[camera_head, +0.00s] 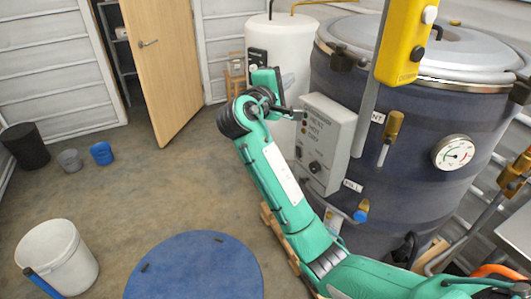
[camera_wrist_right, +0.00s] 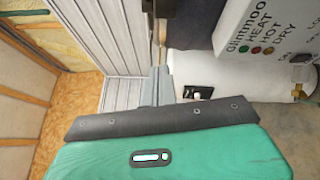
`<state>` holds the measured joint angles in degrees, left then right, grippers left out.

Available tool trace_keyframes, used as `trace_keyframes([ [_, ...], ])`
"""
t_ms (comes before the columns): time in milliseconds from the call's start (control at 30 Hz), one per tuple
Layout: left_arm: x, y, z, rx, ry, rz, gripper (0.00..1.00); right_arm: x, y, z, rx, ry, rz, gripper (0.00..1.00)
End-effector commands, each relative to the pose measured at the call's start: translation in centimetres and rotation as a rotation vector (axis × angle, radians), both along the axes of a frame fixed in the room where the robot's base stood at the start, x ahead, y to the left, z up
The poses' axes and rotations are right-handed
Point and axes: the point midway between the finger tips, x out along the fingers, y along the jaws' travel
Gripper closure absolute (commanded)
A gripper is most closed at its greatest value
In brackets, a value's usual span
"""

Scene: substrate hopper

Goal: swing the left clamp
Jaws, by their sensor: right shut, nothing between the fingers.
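The left clamp (camera_head: 346,58) is a dark block on the left part of the rim of a big dark blue drum (camera_head: 395,130) with a grey lid (camera_head: 420,50). My right gripper (camera_head: 300,114) is to the left of the drum and lower than the clamp, close to the grey control box, apart from the clamp. Its fingers (camera_wrist_right: 160,72) are shut and empty in the wrist view. I cannot make out the clamp for certain in that view. My left gripper is not in view.
The control box (camera_head: 325,140) on the drum also shows in the wrist view (camera_wrist_right: 265,35). A yellow post (camera_head: 405,40) stands in front of the lid. A white tank (camera_head: 285,50) is behind. A blue round lid (camera_head: 195,270) and white bucket (camera_head: 57,255) are low left.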

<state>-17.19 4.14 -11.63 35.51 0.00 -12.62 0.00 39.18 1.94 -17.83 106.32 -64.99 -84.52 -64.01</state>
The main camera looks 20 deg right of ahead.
Motion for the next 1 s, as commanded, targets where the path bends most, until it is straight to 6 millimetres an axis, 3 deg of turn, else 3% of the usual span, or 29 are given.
trace_keyframes([
  [500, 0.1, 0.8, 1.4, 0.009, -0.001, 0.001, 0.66, 4.8, 1.1, -9.1, 0.051, 0.11, 0.132, 1.0],
  [1000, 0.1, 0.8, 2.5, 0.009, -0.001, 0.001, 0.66, 6.9, 2.0, -18.8, 0.142, 0.205, 0.236, 1.0],
])
